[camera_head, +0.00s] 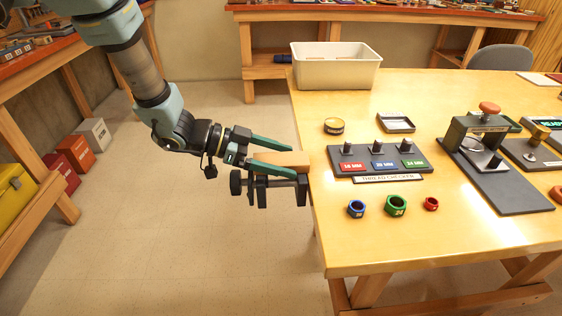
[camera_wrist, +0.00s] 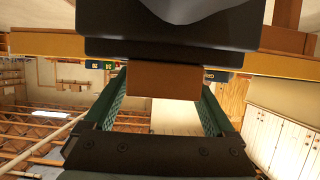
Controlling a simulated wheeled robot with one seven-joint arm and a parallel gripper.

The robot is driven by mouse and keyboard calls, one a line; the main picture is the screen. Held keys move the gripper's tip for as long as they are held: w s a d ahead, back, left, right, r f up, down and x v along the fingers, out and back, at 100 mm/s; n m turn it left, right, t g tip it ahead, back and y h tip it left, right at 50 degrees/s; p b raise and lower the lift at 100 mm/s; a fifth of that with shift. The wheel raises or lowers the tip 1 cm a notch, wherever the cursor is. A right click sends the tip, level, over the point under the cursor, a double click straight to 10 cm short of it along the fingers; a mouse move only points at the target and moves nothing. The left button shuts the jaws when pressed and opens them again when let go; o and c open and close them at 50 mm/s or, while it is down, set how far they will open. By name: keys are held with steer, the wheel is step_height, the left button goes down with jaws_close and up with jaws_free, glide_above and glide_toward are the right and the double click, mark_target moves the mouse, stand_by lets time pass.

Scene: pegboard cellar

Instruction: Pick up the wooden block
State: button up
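The wooden block (camera_head: 294,159) is a plain light-brown bar at the left edge of the table, just above a dark clamp-like fixture (camera_head: 270,188). My gripper (camera_head: 288,162) reaches in from the left, its two green fingers spread with the block between them. In the wrist view the block (camera_wrist: 163,80) shows its end face between the fingertips, very close to both sides. I see no clear firm contact. The block's underside is hidden, so I cannot tell how it rests on the fixture.
A cream bin (camera_head: 336,66) stands at the back left corner. Open floor lies left of the table.

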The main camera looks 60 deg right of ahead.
steer(key=c, duration=1.3)
